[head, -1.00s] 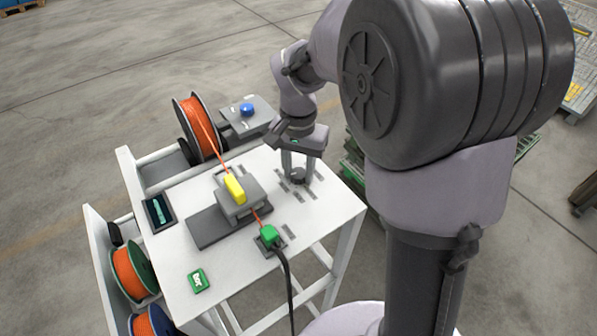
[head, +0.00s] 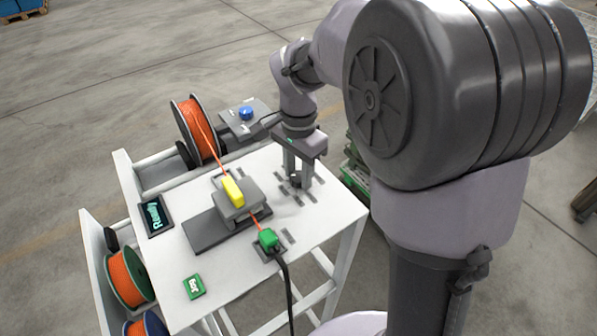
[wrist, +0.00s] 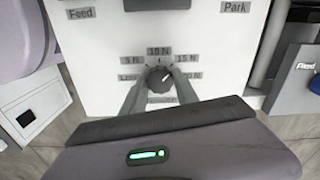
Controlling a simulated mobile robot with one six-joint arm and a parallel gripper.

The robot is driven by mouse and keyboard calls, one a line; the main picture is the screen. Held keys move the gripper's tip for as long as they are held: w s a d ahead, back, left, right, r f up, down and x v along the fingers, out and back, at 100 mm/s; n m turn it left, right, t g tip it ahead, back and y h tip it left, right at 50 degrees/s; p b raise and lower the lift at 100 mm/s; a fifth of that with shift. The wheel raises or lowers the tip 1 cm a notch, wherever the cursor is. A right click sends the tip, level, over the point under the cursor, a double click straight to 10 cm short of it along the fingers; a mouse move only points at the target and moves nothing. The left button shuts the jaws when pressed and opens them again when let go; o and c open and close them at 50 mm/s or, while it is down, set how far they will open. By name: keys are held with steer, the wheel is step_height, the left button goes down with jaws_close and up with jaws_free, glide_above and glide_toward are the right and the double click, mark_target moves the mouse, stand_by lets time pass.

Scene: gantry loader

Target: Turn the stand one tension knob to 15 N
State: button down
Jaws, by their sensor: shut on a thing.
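The dark round tension knob (head: 296,181) stands on the white table top, towards its far right corner. In the wrist view the knob (wrist: 159,77) sits inside an arc of labels, among them 5 N, 10 N, 15 N (wrist: 187,58) and 20 N. A light pointer mark on the knob appears to lean to the upper right, towards the 15 N side; its exact reading is hard to tell. My gripper (wrist: 160,83) points down with one finger on each side of the knob, shut on it. The fingers hide the lower labels in part.
A yellow-topped block (head: 233,190) on a grey base and a green connector (head: 268,238) with a black cable stand on the table. An orange spool (head: 195,130) and a blue button (head: 246,113) are behind. A display (head: 156,215) seems to read Ready. Feed and Park labels flank the knob.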

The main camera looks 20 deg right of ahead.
mark_target(298, 176)
steer(key=c, duration=0.9)
jaws_free()
steer(key=shift+c, duration=0.2)
step_height(298, 176, up, 18)
steer(key=p, duration=0.4)
steer(key=shift+f, duration=0.25)
